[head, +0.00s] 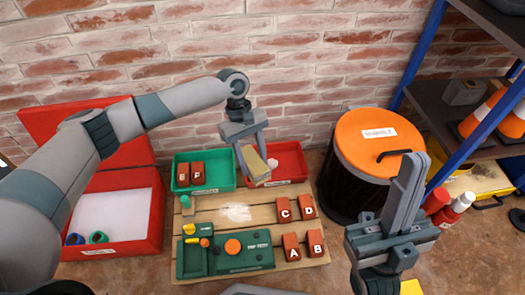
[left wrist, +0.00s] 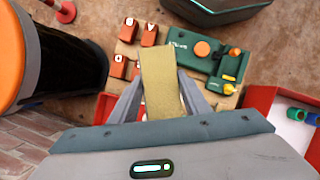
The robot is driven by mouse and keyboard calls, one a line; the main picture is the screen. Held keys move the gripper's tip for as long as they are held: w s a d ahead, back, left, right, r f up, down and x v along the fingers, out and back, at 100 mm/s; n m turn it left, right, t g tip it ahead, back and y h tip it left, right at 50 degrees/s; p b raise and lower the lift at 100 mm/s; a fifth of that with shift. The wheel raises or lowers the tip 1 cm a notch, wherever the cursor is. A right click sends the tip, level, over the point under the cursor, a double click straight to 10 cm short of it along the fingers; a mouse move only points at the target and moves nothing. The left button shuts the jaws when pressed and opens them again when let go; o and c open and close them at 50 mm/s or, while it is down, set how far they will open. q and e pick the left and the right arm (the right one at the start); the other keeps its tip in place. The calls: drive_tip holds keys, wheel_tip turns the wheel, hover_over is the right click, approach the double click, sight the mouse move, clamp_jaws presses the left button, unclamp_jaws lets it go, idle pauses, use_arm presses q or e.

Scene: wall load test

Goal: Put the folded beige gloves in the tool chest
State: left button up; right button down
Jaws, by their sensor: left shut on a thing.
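The folded beige gloves (head: 256,165) are a flat beige block between the fingers of my left gripper (head: 250,152). The gripper is shut on them and holds them above the back of the work board, in front of the red bin. The left wrist view shows the gloves (left wrist: 160,82) between both fingers (left wrist: 160,100). The red tool chest (head: 152,215) stands open at the left of the head view, its lid raised against the wall. It has a pale floor with blue and green rings at the front. My right gripper (head: 405,185) is raised at the right, seen edge-on, its opening unclear.
A wooden board (head: 235,205) carries a green fixture (head: 222,262) and lettered red blocks. Behind it are a green bin (head: 228,172) with blocks and a red bin (head: 298,165) with a white item. A black drum (head: 350,185) with an orange lid and blue-framed shelves stand right.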

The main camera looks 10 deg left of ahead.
use_arm(q)
drive_tip(key=s+a+r+m+y, duration=0.1)
drive_tip(key=a+r+m, duration=0.3)
drive_tip(key=r, duration=0.5)
drive_tip(key=a+r+m+g+y, duration=0.1)
drive_tip(key=a+r+m, duration=0.3)
drive_tip(key=r, duration=0.5)
drive_tip(key=shift+s+a+r+y, duration=0.4)
drive_tip(key=shift+a+y, duration=0.1)
drive_tip(key=shift+a, duration=0.6)
drive_tip(key=shift+f, duration=0.1)
